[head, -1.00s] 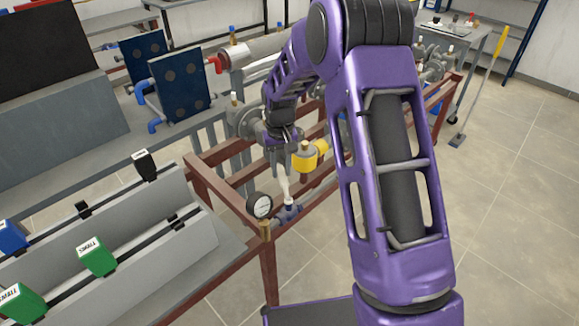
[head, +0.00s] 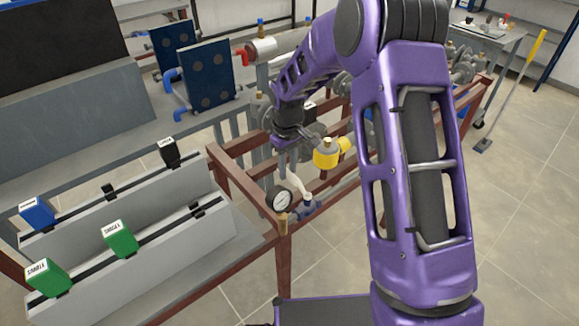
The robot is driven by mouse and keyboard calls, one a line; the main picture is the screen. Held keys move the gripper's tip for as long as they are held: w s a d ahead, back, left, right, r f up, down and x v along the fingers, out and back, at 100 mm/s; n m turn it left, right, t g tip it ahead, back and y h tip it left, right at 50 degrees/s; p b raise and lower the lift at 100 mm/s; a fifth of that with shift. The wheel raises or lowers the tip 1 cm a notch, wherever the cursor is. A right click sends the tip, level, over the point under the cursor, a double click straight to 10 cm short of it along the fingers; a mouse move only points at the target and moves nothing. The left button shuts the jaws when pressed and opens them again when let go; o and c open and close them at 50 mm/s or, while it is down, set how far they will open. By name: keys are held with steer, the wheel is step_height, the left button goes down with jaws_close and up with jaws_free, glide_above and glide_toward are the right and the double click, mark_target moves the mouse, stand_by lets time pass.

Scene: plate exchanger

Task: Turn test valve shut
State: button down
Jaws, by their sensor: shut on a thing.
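The test valve (head: 307,207) is a small blue valve body on the brown frame, just right of a round white-faced gauge (head: 279,200). Its pale lever (head: 299,188) rises from the body and tilts up to the left. My gripper (head: 289,172) points down from the purple arm and is shut at the upper end of this lever. The fingertips are small and partly hidden by the wrist, so the exact grip is hard to see.
A yellow fitting (head: 328,152) sits close to the right of my wrist. Brown frame rails (head: 245,205) surround the valve. A grey rack (head: 160,220) with green, blue and black blocks stands at left. Blue plates (head: 207,75) stand behind.

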steer(key=shift+a, duration=0.15)
steer(key=c, duration=0.6)
jaws_free()
steer(key=shift+r, duration=0.1)
step_height(320, 180, up, 17)
steer(key=shift+s+r+p, duration=0.1)
steer(key=shift+r+p, duration=0.05)
steer(key=shift+p, duration=0.65)
